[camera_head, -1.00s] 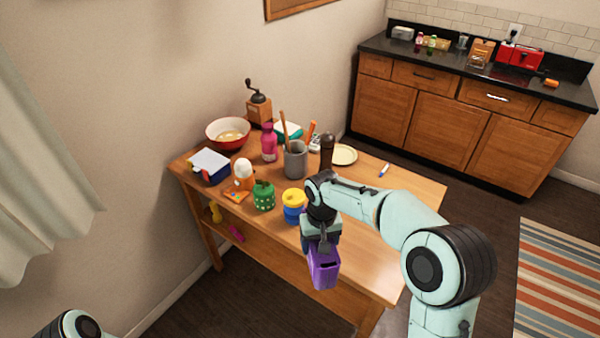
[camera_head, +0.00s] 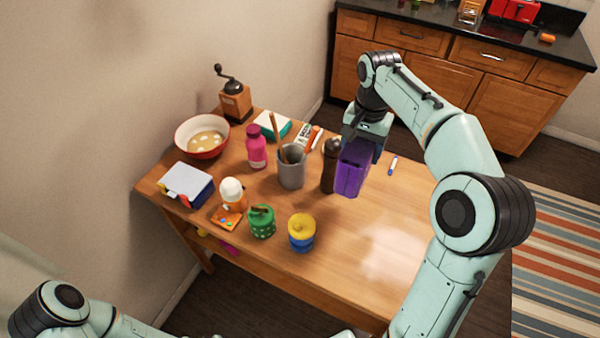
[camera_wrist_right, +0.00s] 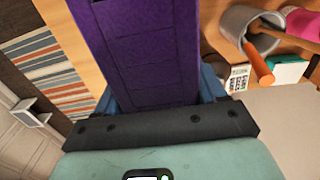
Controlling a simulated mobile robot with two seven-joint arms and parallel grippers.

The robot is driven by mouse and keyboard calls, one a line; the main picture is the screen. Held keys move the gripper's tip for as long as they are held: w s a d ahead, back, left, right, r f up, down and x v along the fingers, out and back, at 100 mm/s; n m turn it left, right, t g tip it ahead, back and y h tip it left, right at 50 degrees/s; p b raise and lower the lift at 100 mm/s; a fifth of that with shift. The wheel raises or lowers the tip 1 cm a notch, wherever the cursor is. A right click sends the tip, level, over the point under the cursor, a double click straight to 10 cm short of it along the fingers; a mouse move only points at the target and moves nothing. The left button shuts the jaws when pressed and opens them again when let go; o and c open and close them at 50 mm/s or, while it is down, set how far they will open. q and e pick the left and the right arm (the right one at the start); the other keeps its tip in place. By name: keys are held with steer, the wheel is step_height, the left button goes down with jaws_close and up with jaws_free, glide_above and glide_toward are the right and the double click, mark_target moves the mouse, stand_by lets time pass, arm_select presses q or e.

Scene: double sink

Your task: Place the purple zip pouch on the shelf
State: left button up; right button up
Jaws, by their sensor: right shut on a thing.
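The purple zip pouch (camera_head: 353,170) is in my right gripper (camera_head: 362,140), above the right back part of the wooden table, beside a dark brown pepper mill (camera_head: 330,168). In the right wrist view the pouch (camera_wrist_right: 145,45) fills the space between the two blue fingers of the gripper (camera_wrist_right: 160,95), which is shut on it. A low shelf under the table shows only as a sliver at the front left, with a yellow thing (camera_head: 203,232) and a pink thing (camera_head: 229,249) there. My left gripper is out of view.
The table (camera_head: 375,245) is bare at its front right. A grey utensil cup (camera_head: 291,168), pink bottle (camera_head: 257,148), green jar (camera_head: 262,221), blue-and-yellow cup (camera_head: 301,232) and red bowl (camera_head: 203,136) crowd the left and middle. A marker (camera_head: 393,166) lies near the back edge.

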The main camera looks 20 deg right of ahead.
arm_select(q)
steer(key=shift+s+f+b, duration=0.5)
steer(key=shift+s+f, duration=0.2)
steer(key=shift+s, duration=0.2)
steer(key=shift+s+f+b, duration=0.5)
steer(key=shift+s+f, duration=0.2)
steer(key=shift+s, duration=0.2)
arm_select(e)
steer(key=shift+s+f, duration=0.15)
steer(key=shift+f, duration=4.8)
steer(key=shift+s+f, duration=0.15)
steer(key=shift+f, duration=4.75)
steer(key=shift+f, duration=0.2)
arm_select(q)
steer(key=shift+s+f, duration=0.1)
arm_select(e)
steer(key=o, duration=1.1)
steer(key=shift+r, duration=0.1)
